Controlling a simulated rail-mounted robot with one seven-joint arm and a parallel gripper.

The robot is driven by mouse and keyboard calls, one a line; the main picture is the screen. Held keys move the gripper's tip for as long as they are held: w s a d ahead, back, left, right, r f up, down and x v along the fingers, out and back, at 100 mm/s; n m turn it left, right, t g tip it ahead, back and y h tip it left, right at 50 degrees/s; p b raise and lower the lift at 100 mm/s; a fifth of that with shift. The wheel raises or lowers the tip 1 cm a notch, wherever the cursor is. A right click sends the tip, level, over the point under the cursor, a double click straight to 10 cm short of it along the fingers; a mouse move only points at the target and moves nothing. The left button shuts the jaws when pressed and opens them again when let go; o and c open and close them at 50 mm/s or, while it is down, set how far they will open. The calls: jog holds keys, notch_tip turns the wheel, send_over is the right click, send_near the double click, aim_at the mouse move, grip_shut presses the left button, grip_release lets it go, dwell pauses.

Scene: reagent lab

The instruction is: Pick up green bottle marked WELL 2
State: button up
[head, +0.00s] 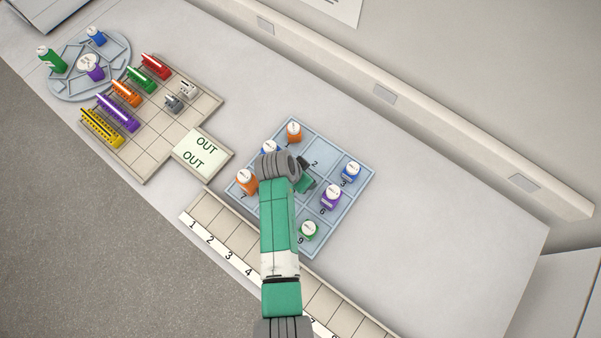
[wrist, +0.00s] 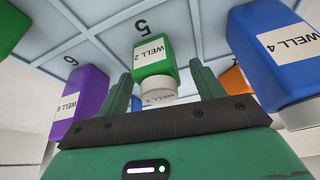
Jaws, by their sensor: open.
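The green bottle marked WELL 2 (wrist: 154,58) shows in the wrist view, with a white label and a white cap. It stands in the tray compartment numbered 5. My gripper (wrist: 162,72) is open, with one finger on each side of the bottle. I cannot tell whether either finger touches it. In the head view my gripper (head: 304,177) is over the middle of the blue-grey tray (head: 322,142). My arm and gripper hide most of compartment 5 there, so I cannot make out the bottle in that view.
Close neighbours are a purple WELL 6 bottle (wrist: 78,103), a blue WELL 4 bottle (wrist: 275,55) and a partly hidden orange bottle (wrist: 235,80). A green bottle (head: 308,231) stands in compartment 9. A numbered rack (head: 232,228) runs along the tray's front. Compartment 2 looks empty.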

jog(key=c, duration=1.1)
